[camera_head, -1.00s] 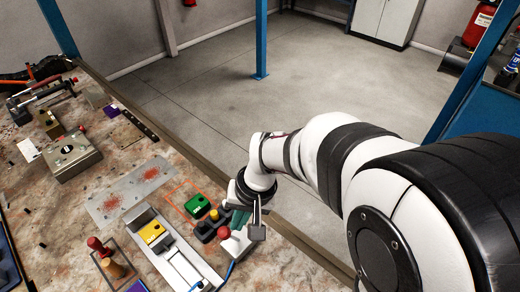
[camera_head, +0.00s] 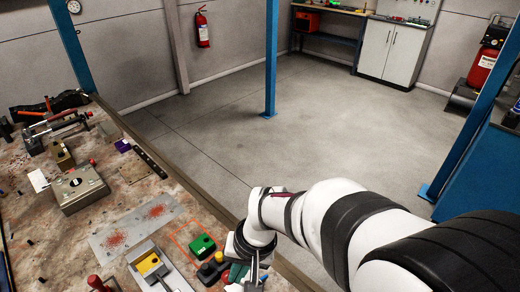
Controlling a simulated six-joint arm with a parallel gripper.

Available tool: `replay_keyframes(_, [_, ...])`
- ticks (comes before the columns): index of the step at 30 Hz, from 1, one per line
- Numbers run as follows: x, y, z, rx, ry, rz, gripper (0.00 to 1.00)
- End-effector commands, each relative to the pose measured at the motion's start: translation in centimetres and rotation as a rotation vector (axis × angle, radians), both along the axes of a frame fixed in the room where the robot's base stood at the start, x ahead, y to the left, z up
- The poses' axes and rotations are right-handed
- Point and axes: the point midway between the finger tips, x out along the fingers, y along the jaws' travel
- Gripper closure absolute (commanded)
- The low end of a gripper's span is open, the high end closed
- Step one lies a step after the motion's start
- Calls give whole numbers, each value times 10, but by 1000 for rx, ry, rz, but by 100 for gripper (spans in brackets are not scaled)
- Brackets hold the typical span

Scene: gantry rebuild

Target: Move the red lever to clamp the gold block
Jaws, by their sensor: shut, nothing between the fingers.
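A yellow-gold block (camera_head: 147,263) sits in a light grey channel-shaped fixture (camera_head: 165,280) at the bottom of the view. A red round-topped handle (camera_head: 95,282) stands left of it, cut by the lower edge. Far off at the left, a clamp-like tool has a red bar (camera_head: 60,116); I cannot tell which red part is the lever. My gripper (camera_head: 246,279) is low at bottom centre, right of the gold block and apart from it. Its fingers are shut and seem to hold nothing. What lies just under the fingers is partly hidden.
A green block (camera_head: 202,244) and dark small parts stand between the fixture and my gripper. A grey plate with red specks (camera_head: 135,225) lies flat behind. A metal box with a round knob (camera_head: 76,186) is farther left. The table's edge (camera_head: 190,182) runs diagonally; floor lies beyond.

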Motion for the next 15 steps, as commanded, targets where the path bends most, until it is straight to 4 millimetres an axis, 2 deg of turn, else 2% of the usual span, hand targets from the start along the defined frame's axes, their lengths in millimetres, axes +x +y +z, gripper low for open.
replay_keyframes(9, [11,-11,-9,-4,-3,0,100])
replay_keyframes(11, [11,-14,-7,-3,-3,-1,100])
replay_keyframes(15, [11,-34,5,4,5,-8,100])
